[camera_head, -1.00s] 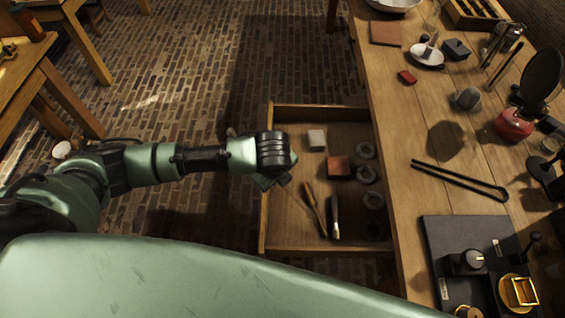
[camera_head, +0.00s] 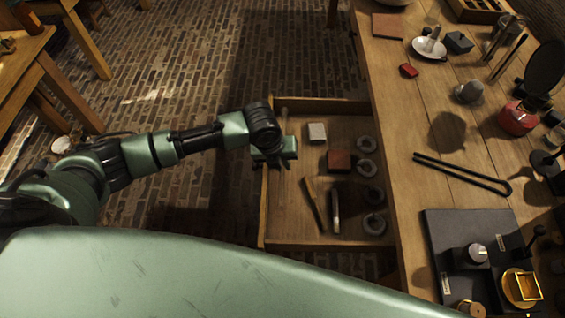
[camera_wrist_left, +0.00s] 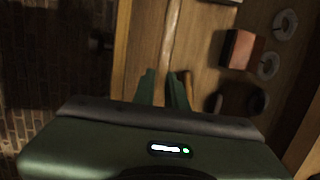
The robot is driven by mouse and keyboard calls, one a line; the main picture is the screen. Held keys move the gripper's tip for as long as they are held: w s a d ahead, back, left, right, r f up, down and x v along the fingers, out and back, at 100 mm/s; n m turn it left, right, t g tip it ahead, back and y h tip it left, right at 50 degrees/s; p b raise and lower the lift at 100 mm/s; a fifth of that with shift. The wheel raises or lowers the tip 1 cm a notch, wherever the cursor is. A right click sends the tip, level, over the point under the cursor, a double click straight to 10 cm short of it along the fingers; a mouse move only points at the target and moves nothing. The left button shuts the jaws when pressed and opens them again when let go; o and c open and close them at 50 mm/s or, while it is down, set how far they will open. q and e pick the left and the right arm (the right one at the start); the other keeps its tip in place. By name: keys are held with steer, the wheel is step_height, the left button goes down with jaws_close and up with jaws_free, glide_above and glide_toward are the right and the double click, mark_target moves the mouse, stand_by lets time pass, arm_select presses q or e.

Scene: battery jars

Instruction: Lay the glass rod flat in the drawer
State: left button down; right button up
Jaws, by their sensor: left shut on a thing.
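The open drawer (camera_head: 264,205) has a wooden floor and low walls. My left gripper (camera_head: 278,163) is over its left side, pointing down, and its fingers (camera_wrist_left: 163,84) show in the left wrist view. They are shut on the glass rod (camera_wrist_left: 167,38), a faint, pale, see-through strip running away from between them along the drawer's left wall. In the head view the rod (camera_head: 284,116) is barely visible beyond the gripper. I cannot tell whether it touches the drawer floor. The right gripper is not in view.
The drawer also holds a white block (camera_head: 317,132), a red-brown block (camera_head: 340,160), several grey rings (camera_head: 366,145) along the right side, a wooden-handled tool (camera_head: 314,205) and a grey tool (camera_head: 335,212). The workbench (camera_head: 400,130) rises on the right. The drawer's left strip is clear.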

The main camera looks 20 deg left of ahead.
arm_select(q)
steer(key=b+x, duration=0.3)
steer(key=s+b+x, duration=0.1)
steer(key=b+x, duration=0.1)
steer(key=shift+a+f, duration=0.25)
steer(key=shift+a, duration=0.05)
steer(key=shift+f, duration=0.7)
steer(key=shift+s, duration=0.15)
steer(key=shift+f, duration=0.1)
steer(key=c, duration=1.4)
jaws_free()
steer(key=shift+s+f, duration=0.1)
steer(key=shift+o, duration=0.2)
steer(key=shift+a+f, duration=0.1)
steer(key=shift+s, duration=0.1)
steer(key=w+d+v, duration=0.1)
steer(key=v, duration=0.7)
steer(key=shift+s+a+r, duration=0.15)
steer(key=shift+a+r, duration=0.2)
steer(key=shift+r, duration=0.05)
